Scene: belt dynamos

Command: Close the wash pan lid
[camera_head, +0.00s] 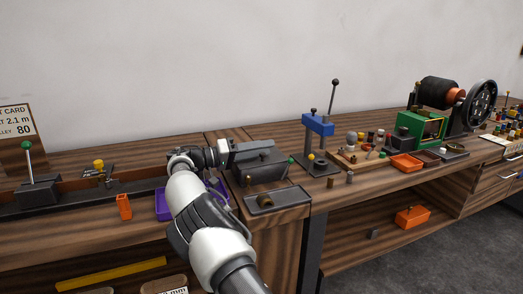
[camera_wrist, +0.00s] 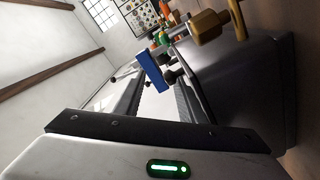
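The wash pan appears to be the dark grey metal box (camera_head: 266,172) left of the blue press in the head view. Its upper face is partly hidden by my gripper, and I cannot tell how far its lid stands open. A small dark knob shows near its top. In the wrist view a dark grey box (camera_wrist: 245,85) fills the right side, with a brass fitting (camera_wrist: 212,24) above it. My gripper (camera_head: 262,146) is over the back of the pan. Its fingers (camera_wrist: 150,96) look spread, with a light gap and nothing clearly held between them. Contact with the pan cannot be told.
A blue press (camera_head: 318,125) stands right of the pan. A dark tray (camera_head: 270,201) lies in front. A purple bin (camera_head: 163,205) is partly behind my arm, and an orange cup (camera_head: 124,207) stands left.

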